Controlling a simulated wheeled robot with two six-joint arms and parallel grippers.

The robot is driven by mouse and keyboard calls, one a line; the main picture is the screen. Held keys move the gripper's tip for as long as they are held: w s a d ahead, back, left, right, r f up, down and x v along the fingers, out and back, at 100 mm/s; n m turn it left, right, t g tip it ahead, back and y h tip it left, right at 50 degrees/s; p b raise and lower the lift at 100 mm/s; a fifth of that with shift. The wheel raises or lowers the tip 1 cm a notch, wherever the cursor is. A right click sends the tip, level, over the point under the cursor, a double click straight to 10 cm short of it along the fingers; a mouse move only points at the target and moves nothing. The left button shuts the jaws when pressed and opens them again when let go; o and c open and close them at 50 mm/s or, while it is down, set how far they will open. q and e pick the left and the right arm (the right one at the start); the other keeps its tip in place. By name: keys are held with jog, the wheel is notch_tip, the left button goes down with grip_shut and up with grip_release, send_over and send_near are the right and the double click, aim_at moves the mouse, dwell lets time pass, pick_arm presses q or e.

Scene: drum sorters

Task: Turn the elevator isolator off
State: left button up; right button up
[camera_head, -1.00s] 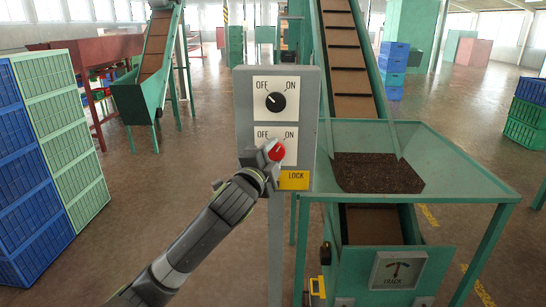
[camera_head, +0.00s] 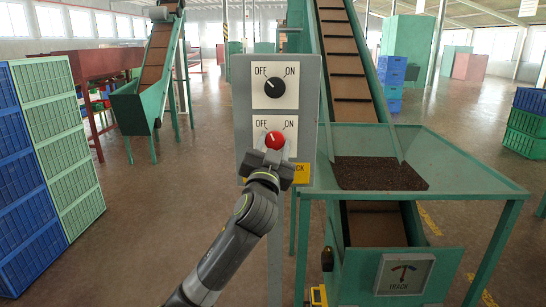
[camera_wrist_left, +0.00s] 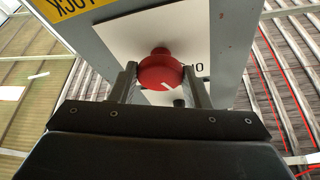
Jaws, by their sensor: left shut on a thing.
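A grey control box (camera_head: 242,110) on a post carries two rotary switches. The lower one has a red knob (camera_head: 275,140) between the words OFF and ON, and its white mark points up and left, toward OFF. The upper black knob (camera_head: 274,88) also points up and left, toward OFF. My left gripper (camera_head: 270,154) reaches up from below and is shut on the red knob. In the left wrist view its fingers (camera_wrist_left: 160,80) stand on either side of the red knob (camera_wrist_left: 160,73). My right gripper is out of view.
A yellow LOCK label (camera_head: 302,173) is partly hidden behind my gripper. A green hopper (camera_head: 465,178) and a conveyor (camera_head: 350,85) stand right of the box. Blue and green crates (camera_head: 60,130) are stacked at left. Open floor (camera_head: 150,220) lies between crates and box.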

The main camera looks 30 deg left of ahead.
pick_arm(q)
jog(key=shift+f+n+y+b, duration=0.3)
jog(key=shift+n+y+b, duration=0.1)
jog(key=shift+n, duration=0.3)
jog(key=shift+w+n+b, duration=0.1)
jog(key=shift+n+b, duration=0.2)
jog(key=shift+n, duration=0.2)
jog(key=shift+d+r+n+g+y+b, duration=0.15)
jog(key=shift+n+g+y+b, duration=0.45)
jog(key=shift+n+y+b, duration=0.8)
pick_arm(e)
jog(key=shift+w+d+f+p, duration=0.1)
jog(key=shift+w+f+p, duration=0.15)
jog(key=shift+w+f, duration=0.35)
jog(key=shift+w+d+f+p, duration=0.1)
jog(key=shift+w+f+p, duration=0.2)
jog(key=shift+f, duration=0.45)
pick_arm(q)
jog(key=shift+n, duration=0.6)
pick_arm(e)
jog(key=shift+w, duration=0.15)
pick_arm(q)
jog(key=o, duration=1)
jog(key=shift+r, duration=0.1)
jog(key=shift+c, duration=0.2)
